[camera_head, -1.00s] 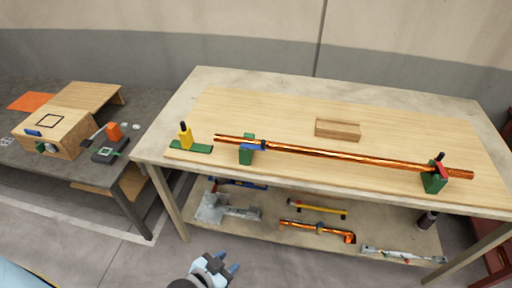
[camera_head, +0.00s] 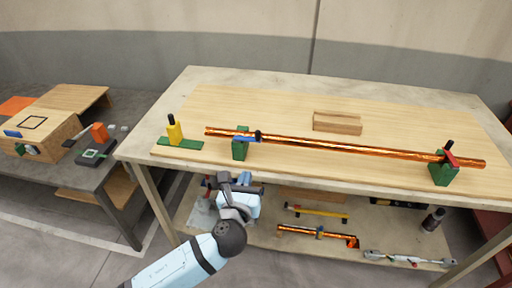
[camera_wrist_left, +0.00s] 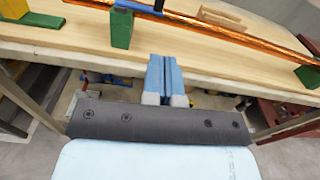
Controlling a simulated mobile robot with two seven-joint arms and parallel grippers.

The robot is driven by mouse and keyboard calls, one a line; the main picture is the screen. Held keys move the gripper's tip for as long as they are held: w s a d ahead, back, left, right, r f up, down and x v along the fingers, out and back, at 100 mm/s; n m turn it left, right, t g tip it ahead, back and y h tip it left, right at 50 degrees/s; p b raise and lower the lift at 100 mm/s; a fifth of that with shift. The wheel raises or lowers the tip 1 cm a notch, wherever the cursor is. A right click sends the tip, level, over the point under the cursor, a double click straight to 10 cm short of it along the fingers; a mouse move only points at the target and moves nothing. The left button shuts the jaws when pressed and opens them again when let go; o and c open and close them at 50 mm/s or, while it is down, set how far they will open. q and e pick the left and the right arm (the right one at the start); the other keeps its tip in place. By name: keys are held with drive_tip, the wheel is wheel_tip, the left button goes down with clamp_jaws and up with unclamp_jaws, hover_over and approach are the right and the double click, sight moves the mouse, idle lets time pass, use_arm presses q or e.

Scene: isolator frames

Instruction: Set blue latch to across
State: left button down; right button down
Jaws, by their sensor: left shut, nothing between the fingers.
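The blue latch (camera_head: 246,138) is a short bar with a black knob, on top of the left green support (camera_head: 240,151) beside the copper pipe (camera_head: 330,146). It looks roughly in line with the pipe; I cannot tell whether it crosses over it. It also shows at the top of the left wrist view (camera_wrist_left: 138,8), partly cut off. My left gripper (camera_head: 243,179) is shut and empty, in front of the table's front edge, below and apart from the latch. Its blue fingers (camera_wrist_left: 164,62) show together in the left wrist view. My right gripper is not in view.
A red latch (camera_head: 452,158) sits on the right green support (camera_head: 444,175). A yellow block (camera_head: 174,134) with a black knob stands at left on a green base. A wooden block (camera_head: 337,123) lies behind the pipe. Tools lie on the lower shelf. The table's front edge (camera_head: 300,181) is close to my gripper.

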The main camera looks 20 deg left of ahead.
use_arm(q)
drive_tip(key=shift+w+r+m, duration=0.1)
drive_tip(key=shift+r+m, duration=0.2)
drive_tip(key=shift+m, duration=0.1)
approach(258, 136)
drive_tip(key=w, duration=0.3)
drive_tip(key=w+a, duration=0.1)
drive_tip(key=w, duration=0.3)
drive_tip(key=shift+w+a+f+p, duration=0.15)
drive_tip(key=shift+w+a+p, duration=0.05)
drive_tip(key=shift+w+p, duration=0.1)
drive_tip(key=shift+s, duration=0.1)
drive_tip(key=shift+n+y, duration=0.3)
drive_tip(key=shift+y, duration=0.1)
